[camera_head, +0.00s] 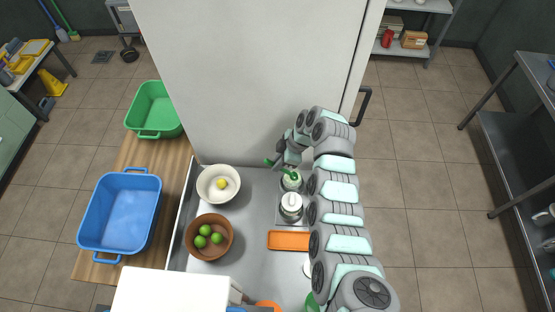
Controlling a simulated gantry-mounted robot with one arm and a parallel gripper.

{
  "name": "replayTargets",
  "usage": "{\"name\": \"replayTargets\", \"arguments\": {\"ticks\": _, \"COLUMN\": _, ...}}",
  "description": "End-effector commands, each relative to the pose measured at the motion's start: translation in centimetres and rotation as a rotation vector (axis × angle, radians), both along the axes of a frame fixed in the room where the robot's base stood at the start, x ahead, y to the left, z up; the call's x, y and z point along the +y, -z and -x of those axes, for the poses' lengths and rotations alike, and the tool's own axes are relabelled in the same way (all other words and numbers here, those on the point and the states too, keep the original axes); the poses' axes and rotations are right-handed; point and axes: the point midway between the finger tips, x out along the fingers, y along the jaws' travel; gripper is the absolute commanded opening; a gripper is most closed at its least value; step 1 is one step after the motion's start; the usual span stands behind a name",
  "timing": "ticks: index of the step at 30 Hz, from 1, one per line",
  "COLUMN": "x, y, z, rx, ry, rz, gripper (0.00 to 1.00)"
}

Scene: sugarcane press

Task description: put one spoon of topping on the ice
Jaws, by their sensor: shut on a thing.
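My gripper (283,161) is at the far end of the counter, close to the tall white panel. It is shut on a slim green thing that looks like the spoon (268,162); one green end sticks out to the left. More green shows just below the gripper, over a small round container (291,183). I cannot tell whether the spoon touches this container or what is in it. A second container, with a white knobbed top (291,203), stands just nearer. Neither ice nor topping can be made out clearly.
A white bowl (204,188) holds a yellow fruit, and a brown bowl (191,245) holds several green fruits. An orange tray (289,240) lies right of them. Blue (121,172) and green (153,133) bins stand left. The tall white panel (250,70) closes off the back.

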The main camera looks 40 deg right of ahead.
Motion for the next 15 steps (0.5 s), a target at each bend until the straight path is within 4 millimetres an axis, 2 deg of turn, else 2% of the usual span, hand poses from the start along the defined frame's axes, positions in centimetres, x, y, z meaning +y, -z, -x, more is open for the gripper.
{"name": "replayTargets", "arguments": {"ticks": 3, "x": -0.1, "y": 1.0, "z": 0.2, "rx": 0.003, "ry": 0.001, "rz": -0.001, "gripper": 0.00}}
{"name": "replayTargets", "arguments": {"ticks": 6, "x": -0.9, "y": 0.5, "z": 0.9, "rx": 0.002, "ry": 0.001, "rz": 0.000, "gripper": 0.00}}
{"name": "replayTargets", "arguments": {"ticks": 15, "x": 0.3, "y": -1.8, "z": -0.2, "rx": 0.064, "ry": -0.003, "rz": 0.081, "gripper": 0.00}}
